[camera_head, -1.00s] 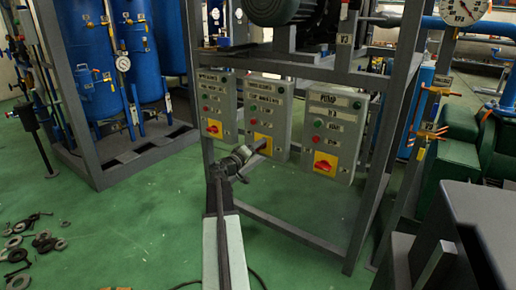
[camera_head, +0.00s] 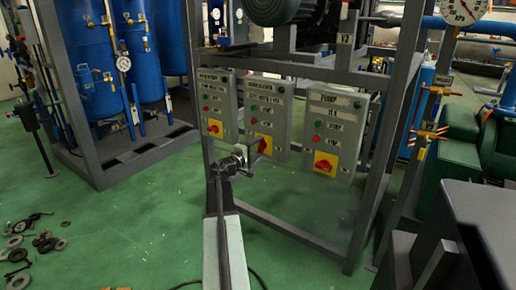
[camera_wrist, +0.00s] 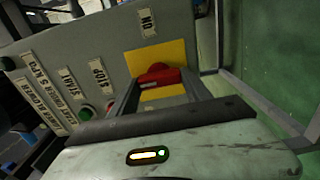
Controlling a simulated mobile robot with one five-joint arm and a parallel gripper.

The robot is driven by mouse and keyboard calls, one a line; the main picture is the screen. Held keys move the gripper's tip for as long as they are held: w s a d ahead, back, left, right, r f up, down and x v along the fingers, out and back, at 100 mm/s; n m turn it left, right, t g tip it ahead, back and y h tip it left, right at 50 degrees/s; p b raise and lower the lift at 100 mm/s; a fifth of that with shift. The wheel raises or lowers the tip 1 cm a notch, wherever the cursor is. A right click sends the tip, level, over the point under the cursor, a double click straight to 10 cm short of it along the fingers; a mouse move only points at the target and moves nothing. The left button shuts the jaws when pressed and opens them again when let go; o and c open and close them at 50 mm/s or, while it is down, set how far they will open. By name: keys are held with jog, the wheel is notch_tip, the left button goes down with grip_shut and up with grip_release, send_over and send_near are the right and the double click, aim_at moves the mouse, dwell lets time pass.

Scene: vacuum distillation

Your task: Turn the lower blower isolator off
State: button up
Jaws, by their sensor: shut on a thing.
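The isolator on the middle grey panel (camera_head: 270,102) is a red knob (camera_head: 263,145) on a yellow plate. In the wrist view the red knob (camera_wrist: 158,75) sits on its yellow plate (camera_wrist: 172,50), between the far ends of my two fingers. My gripper (camera_head: 254,149) reaches the knob from the front left and is shut on it. In the wrist view my gripper (camera_wrist: 160,92) hides part of the plate's lower edge. A white label beside the plate (camera_wrist: 148,22) appears to read ON or NO. Part of the knob is hidden by the fingers.
A left panel (camera_head: 217,95) and a right panel (camera_head: 333,125) carry similar red and yellow isolators. Grey frame posts (camera_head: 382,140) stand close to the panels. Loose metal parts (camera_head: 22,245) lie on the green floor at left.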

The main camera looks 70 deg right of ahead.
dwell(0.4)
jog(key=o, duration=1.4)
jog(key=shift+c, duration=0.2)
jog(key=shift+a, duration=0.1)
jog(key=v, duration=0.7)
jog(key=shift+a, duration=0.3)
jog(key=shift+w, duration=0.1)
